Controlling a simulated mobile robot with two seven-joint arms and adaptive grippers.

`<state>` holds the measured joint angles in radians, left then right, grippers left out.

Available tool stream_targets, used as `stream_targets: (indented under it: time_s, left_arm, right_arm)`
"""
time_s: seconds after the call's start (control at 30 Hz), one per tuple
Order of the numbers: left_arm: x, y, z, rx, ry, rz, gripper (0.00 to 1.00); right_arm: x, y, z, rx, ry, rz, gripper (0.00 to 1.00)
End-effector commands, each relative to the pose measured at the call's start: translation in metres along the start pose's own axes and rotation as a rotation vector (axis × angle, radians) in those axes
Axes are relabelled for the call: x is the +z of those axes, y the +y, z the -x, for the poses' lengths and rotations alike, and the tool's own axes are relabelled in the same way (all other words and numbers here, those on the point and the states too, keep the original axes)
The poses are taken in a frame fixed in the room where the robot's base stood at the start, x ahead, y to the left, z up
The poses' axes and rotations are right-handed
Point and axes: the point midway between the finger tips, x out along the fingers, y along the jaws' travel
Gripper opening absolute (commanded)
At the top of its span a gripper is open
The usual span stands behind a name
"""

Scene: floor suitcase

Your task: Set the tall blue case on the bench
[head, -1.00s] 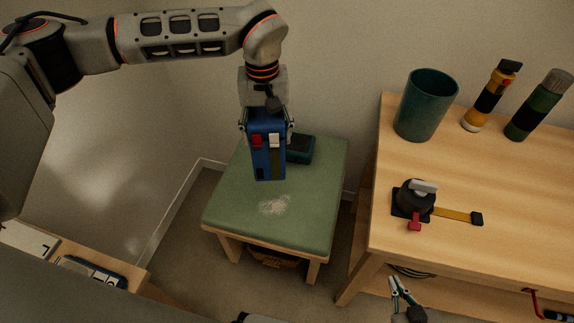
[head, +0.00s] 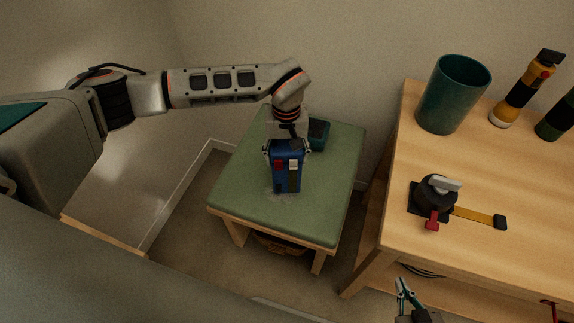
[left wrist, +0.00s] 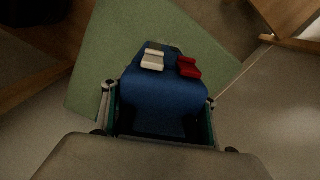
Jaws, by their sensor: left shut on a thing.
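The tall blue case (head: 286,182), with a red and a pale clip on its front, is upright over the green-cushioned bench (head: 240,190). My left gripper (head: 287,148) is shut on its upper part from above. I cannot tell whether its bottom touches the cushion. In the left wrist view the blue case (left wrist: 162,100) sits between the fingers, with the green bench top (left wrist: 105,60) below. My right gripper (head: 406,291) is at the bottom of the head view, away from the case; its opening is unclear.
A dark teal box (head: 318,134) stands on the bench behind the case. To the right, a wooden table (head: 400,240) holds a green cup (head: 452,95), a yellow-black flashlight (head: 525,92), a dark green cylinder (head: 558,120) and a black device with a yellow strap (head: 436,195). The bench's front is clear.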

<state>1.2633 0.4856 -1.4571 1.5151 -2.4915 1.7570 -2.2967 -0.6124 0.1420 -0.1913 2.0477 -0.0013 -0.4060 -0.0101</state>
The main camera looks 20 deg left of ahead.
Motion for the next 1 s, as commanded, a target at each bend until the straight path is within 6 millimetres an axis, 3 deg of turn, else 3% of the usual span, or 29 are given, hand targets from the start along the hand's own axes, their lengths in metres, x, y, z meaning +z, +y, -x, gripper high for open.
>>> stream_targets:
  time_s: [0.17,0.4,0.8,0.83,0.9,1.0]
  left_arm:
    - [0.000,0.001,-0.009,0.002,0.000,0.000,0.22]
    - [0.001,0.001,-0.043,0.001,-0.003,0.001,0.22]
    - [-0.001,0.001,-0.046,0.002,0.002,0.000,0.22]
    - [0.000,0.000,-0.047,0.001,0.001,0.000,0.60]
    - [0.000,0.000,-0.047,0.001,0.001,0.000,0.75]
    - [0.000,0.000,-0.047,0.001,0.001,0.000,0.75]
  right_arm:
    - [0.001,0.000,0.000,0.001,-0.001,-0.001,0.00]
    - [0.009,-0.003,-0.001,-0.002,-0.011,0.002,0.00]
    - [0.008,-0.002,-0.001,0.000,-0.009,0.003,0.00]
    - [0.008,-0.002,-0.001,0.000,-0.009,0.003,0.00]
    - [0.008,-0.002,-0.001,0.000,-0.009,0.003,0.00]
    - [0.008,-0.002,-0.001,0.000,-0.010,0.003,0.00]
